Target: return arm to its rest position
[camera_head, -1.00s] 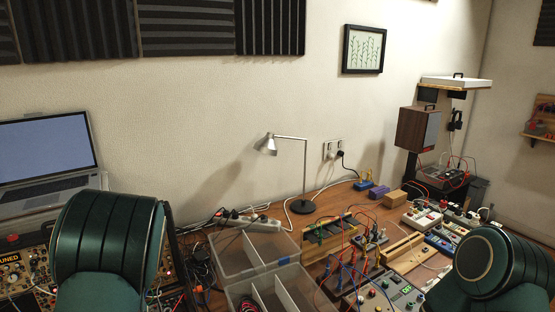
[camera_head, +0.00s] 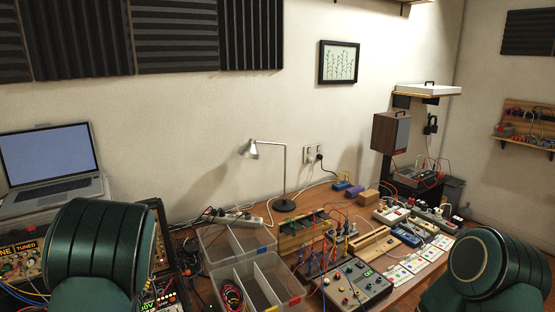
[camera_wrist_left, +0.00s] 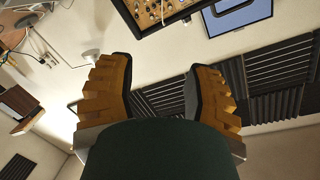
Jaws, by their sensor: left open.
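My left gripper (camera_wrist_left: 162,95) shows in the left wrist view with its two orange-brown fingers spread wide apart. Nothing is between them except the distant wall and dark foam panels. In the head view only green arm links of mine show, one at the lower left and one at the lower right. Neither gripper is in the head view. The right gripper is not seen in any view.
A speaker (camera_head: 391,131) stands at the back right.

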